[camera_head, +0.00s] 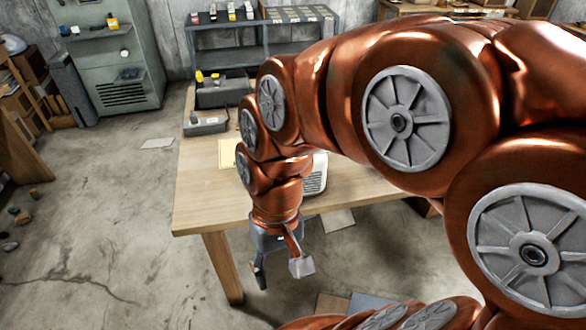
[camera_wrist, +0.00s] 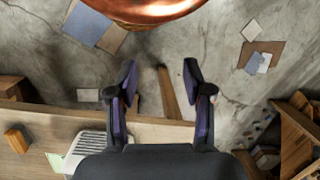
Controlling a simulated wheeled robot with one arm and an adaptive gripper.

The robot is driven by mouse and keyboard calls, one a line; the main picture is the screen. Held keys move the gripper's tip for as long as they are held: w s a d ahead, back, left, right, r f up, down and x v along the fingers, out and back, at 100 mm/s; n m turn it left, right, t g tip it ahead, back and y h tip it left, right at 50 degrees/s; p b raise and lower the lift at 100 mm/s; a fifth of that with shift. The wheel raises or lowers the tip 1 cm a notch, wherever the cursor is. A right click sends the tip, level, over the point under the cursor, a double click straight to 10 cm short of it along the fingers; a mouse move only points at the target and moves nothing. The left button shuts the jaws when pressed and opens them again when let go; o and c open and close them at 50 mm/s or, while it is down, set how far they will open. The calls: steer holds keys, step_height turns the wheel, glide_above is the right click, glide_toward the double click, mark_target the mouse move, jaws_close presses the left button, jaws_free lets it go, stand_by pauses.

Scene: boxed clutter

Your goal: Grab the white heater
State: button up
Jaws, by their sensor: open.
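The white heater (camera_head: 317,176) stands on the wooden table (camera_head: 200,198). In the head view my arm hides most of it; its right side with a dark grille shows. In the wrist view the heater (camera_wrist: 88,146) shows at the lower left as a pale ribbed box, partly hidden by my gripper's body. My gripper (camera_head: 281,269) points down with its fingers apart and empty, in front of the table's near edge and away from the heater. Its two fingers (camera_wrist: 160,78) also show spread in the wrist view, with floor and a table leg between them.
Grey toolboxes (camera_head: 222,93) stand at the table's back left. A metal shelf (camera_head: 262,42) and a green cabinet (camera_head: 105,60) are against the wall. An orange-brown block (camera_wrist: 17,139) lies on the table. Flat sheets lie on the floor. Floor left of the table is mostly clear.

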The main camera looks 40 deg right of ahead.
steer(key=w+d+r+m+t+y+b, duration=0.15)
steer(key=w+m+y, duration=0.35)
steer(key=w, duration=0.5)
steer(key=w+d+m+t+y+b, duration=0.1)
steer(key=w+d+m+t+y, duration=0.15)
steer(key=w+m, duration=0.65)
steer(key=w+d+f+m+t, duration=0.1)
steer(key=w+d+m+t, duration=0.1)
steer(key=d, duration=0.7)
steer(key=w+d+f+m+t+b, duration=0.1)
steer(key=w+d+f+m+t, duration=0.1)
steer(key=d, duration=0.7)
steer(key=w+d+f+m+t+b, duration=0.1)
steer(key=w+d+m+t, duration=0.2)
steer(key=w+d+m, duration=0.2)
steer(key=shift+w+d+f+m+t+y, duration=0.15)
steer(key=shift+d+m, duration=0.4)
steer(key=shift+d, duration=0.6)
steer(key=shift+w+d+f+m+t+y, duration=0.15)
steer(key=shift+d+m, duration=0.4)
steer(key=shift+d, duration=0.6)
steer(key=shift+w, duration=0.15)
steer(key=shift+p+x, duration=0.4)
steer(key=shift+x, duration=3.3)
steer(key=shift+w+r, duration=0.1)
steer(key=shift+r, duration=0.05)
steer(key=shift+c, duration=0.5)
jaws_close()
